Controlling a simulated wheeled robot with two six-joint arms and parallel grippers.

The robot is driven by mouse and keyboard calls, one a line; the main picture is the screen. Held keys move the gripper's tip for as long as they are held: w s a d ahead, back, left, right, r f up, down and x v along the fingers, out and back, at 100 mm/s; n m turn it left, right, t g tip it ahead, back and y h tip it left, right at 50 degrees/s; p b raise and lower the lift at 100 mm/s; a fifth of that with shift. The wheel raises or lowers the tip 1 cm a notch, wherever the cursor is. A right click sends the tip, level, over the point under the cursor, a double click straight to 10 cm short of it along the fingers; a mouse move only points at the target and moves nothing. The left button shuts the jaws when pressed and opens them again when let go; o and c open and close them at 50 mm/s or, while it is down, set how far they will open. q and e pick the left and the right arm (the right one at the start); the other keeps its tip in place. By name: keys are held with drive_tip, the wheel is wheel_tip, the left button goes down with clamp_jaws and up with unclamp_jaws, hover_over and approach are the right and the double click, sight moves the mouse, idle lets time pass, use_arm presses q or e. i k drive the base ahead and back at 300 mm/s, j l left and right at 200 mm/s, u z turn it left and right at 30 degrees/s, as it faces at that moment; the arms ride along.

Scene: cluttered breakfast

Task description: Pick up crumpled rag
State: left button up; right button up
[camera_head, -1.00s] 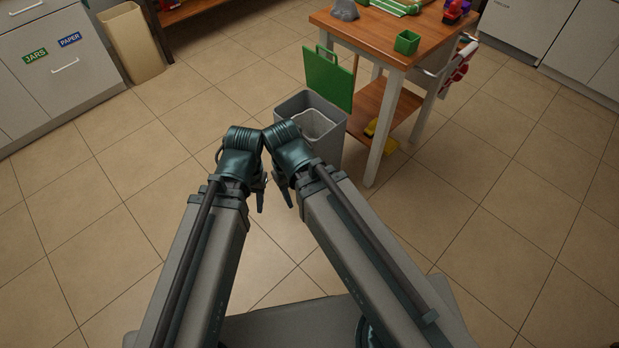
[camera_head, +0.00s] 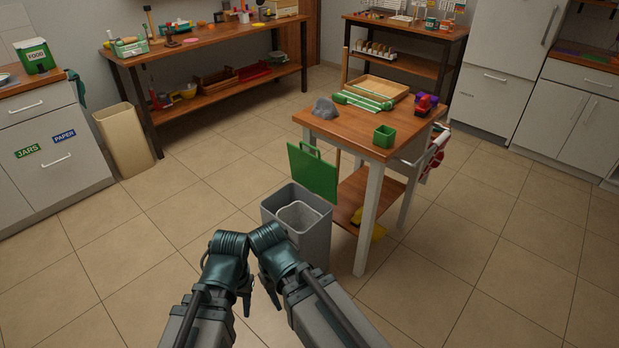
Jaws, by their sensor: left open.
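A grey crumpled lump, which looks like the rag (camera_head: 325,108), lies on the near left part of the small wooden table (camera_head: 345,131). My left gripper (camera_head: 240,298) points down in front of the grey bin, well short of the table; it is open and nothing shows in it. My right gripper (camera_head: 271,292) hangs close beside it, also apart from the rag. Its fingers are partly hidden by its own arm, so its opening cannot be made out.
A grey bin (camera_head: 318,235) and an upright green board (camera_head: 312,173) stand left of the table. On the table are a green cup (camera_head: 384,136), a wooden tray (camera_head: 376,90) and a red item (camera_head: 425,104). Floor is free to the left and right.

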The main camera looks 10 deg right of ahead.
sight(324, 108)
drive_tip(key=i+l+z, duration=0.15)
drive_tip(key=i+z, duration=0.2)
drive_tip(key=i, duration=0.85)
